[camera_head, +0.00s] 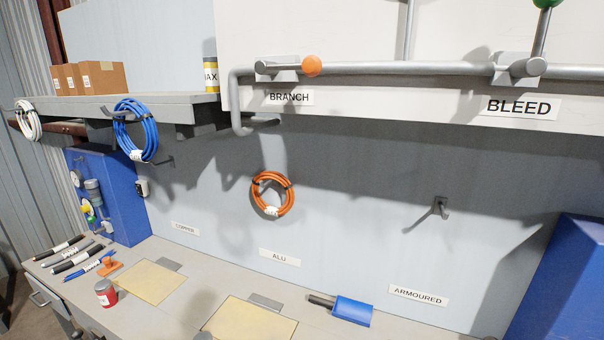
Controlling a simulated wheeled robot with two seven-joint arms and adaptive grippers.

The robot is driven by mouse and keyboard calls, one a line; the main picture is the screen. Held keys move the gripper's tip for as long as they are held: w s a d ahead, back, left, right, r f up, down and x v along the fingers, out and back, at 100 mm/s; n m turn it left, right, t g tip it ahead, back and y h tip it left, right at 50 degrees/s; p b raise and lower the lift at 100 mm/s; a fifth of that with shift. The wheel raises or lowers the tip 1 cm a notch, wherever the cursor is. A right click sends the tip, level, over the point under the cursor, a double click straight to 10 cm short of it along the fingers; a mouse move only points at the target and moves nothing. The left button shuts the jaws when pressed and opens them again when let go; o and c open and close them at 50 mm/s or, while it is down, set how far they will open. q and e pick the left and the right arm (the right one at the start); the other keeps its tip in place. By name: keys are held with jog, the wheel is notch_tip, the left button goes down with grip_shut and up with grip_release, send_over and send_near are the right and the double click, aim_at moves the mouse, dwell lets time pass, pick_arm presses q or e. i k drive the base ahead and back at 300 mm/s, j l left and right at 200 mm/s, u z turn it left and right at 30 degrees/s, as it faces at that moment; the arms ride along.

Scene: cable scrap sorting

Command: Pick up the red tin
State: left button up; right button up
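The red tin (105,293) stands upright on the grey workbench (165,314) at the lower left. It is small, with a white band and a grey top. Nothing is seen touching the tin.
Several cable pieces (70,258) and an orange object (108,268) lie behind the tin. A second yellow mat (240,322) and a blue-headed tool (352,310) lie to the right. Coiled cables (272,194) hang on the wall. A shelf (165,104) juts out above.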

aim_at(104, 289)
jog(key=j+u, duration=0.25)
jog(key=u, duration=0.15)
jog(key=j+u, duration=0.25)
jog(key=u, duration=0.2)
jog(key=j+u, duration=0.25)
jog(key=u, duration=0.15)
